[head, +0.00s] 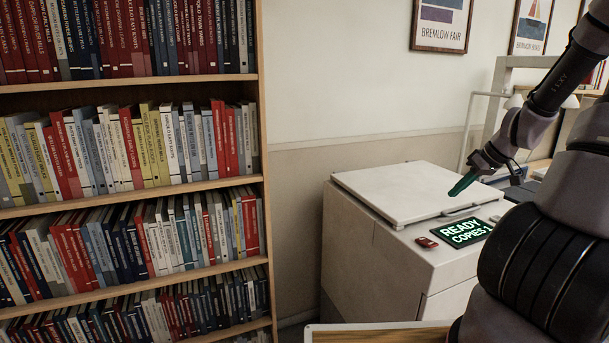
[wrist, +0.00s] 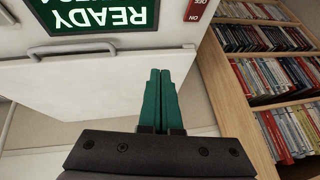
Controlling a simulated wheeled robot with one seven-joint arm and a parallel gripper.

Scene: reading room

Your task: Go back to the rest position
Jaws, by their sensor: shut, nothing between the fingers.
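My gripper (head: 462,184) has green fingers and is in front of the white copier (head: 370,255), over its top near the front of the lid in the head view. In the wrist view the two green fingers of my gripper (wrist: 161,95) lie side by side, shut, with nothing between them. The copier lid (head: 405,188) is down, with a handle at its front edge. The copier display (head: 466,232) glows green and reads READY, COPIES 1. A red switch (head: 427,243) sits left of the display; the wrist view shows this switch (wrist: 201,10) marked ON and OFF.
A tall wooden bookshelf (head: 130,200) full of books stands at the left; it also shows at the right of the wrist view (wrist: 238,120). A wood-topped surface with a pale edge (head: 380,334) is at the bottom. Framed posters (head: 442,22) hang on the wall.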

